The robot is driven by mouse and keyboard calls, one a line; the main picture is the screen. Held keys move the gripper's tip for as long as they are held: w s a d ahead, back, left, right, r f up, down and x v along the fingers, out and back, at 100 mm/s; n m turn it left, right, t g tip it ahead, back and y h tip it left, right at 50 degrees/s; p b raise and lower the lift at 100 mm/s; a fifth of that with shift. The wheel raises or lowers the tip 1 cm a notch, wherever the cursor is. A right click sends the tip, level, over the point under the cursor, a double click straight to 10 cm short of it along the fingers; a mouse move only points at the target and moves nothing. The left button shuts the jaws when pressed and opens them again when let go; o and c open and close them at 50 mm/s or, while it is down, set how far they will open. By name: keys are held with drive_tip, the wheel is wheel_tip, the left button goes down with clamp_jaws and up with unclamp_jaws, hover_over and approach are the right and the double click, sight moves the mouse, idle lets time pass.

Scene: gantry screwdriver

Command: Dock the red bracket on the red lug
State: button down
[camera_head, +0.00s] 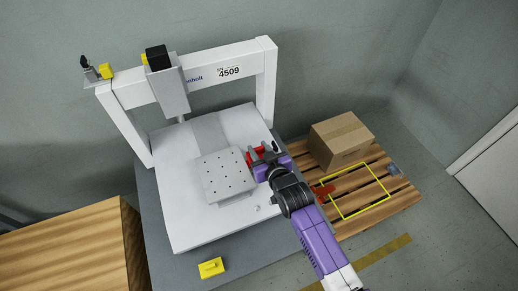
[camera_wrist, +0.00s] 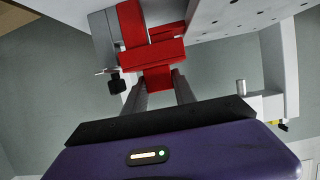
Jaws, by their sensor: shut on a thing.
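My gripper (camera_head: 264,159) is beside the right edge of the gantry's perforated plate. In the wrist view my gripper's two grey fingers (camera_wrist: 159,86) are shut on a red piece, the red bracket (camera_wrist: 152,54). A red upright strip (camera_wrist: 131,24) on a grey block stands just beyond it, and more red shows to its right (camera_wrist: 168,31); one of these looks like the red lug. The bracket and these red parts overlap in view, so I cannot tell whether they touch or are seated. In the head view the red parts (camera_head: 254,157) are partly hidden by my gripper.
The perforated plate (camera_head: 226,176) lies on the white gantry bed (camera_head: 190,235). The gantry frame (camera_head: 266,85) rises behind. A pallet (camera_head: 400,197) at right carries a cardboard box (camera_head: 341,140) and a small orange-red piece (camera_head: 325,190).

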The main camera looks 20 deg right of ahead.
drive_tip(key=shift+f, duration=0.4)
drive_tip(key=c, duration=1)
unclamp_jaws()
drive_tip(key=shift+r, duration=0.2)
drive_tip(key=v, duration=0.4)
drive_tip(key=p+v, duration=0.1)
drive_tip(key=v, duration=0.3)
drive_tip(key=p+v, duration=0.1)
drive_tip(key=v, duration=0.3)
drive_tip(key=shift+r, duration=0.35)
